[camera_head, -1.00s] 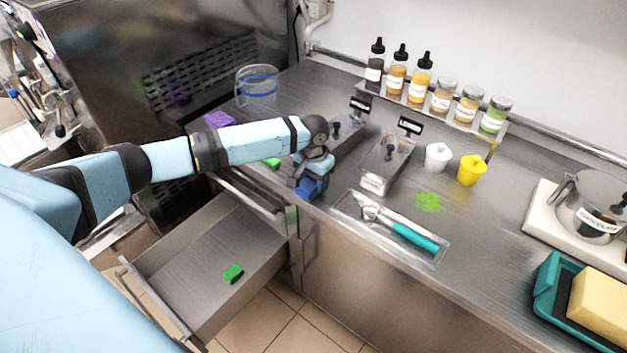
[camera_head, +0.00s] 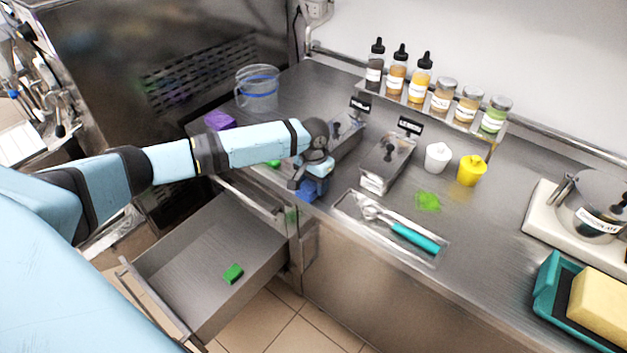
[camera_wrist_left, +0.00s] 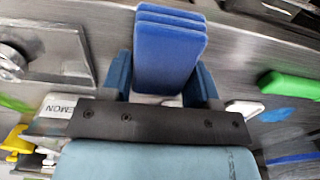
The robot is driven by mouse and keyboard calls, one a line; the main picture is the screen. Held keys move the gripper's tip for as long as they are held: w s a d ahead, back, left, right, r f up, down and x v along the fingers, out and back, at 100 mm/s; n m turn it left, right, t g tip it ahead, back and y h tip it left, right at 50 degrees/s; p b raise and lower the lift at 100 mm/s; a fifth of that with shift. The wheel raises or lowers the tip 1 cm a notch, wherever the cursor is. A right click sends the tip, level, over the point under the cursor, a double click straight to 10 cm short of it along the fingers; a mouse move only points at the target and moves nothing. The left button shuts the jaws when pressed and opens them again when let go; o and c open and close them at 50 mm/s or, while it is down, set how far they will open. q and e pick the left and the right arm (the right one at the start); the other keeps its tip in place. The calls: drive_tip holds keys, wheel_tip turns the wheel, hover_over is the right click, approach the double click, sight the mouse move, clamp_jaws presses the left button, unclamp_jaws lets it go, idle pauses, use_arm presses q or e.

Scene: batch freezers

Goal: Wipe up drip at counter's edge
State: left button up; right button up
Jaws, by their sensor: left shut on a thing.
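My left gripper (camera_head: 308,187) is at the counter's front edge, left of the spatula tray. It is shut on a folded blue cloth (camera_head: 306,194), which also shows between the fingers in the left wrist view (camera_wrist_left: 170,52). The cloth is low at the edge; I cannot tell whether it touches the steel. A green splash (camera_head: 428,201) lies on the counter, back from the edge. No drip shows clearly at the edge; the cloth and gripper hide part of it. A small light-blue patch (camera_wrist_left: 276,115) shows in the wrist view; I cannot tell what it is. My right gripper is not in view.
A shallow tray (camera_head: 350,212) with a teal-handled spatula (camera_head: 414,238) lies right of the gripper. Lidded metal containers (camera_head: 386,165) stand behind. An open drawer (camera_head: 205,250) juts out below, holding a green block (camera_head: 233,274). A purple block (camera_head: 220,121) and clear bucket (camera_head: 257,88) stand left.

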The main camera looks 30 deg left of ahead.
use_arm(q)
drive_tip(key=shift+f, duration=0.55)
drive_tip(key=shift+w, duration=0.15)
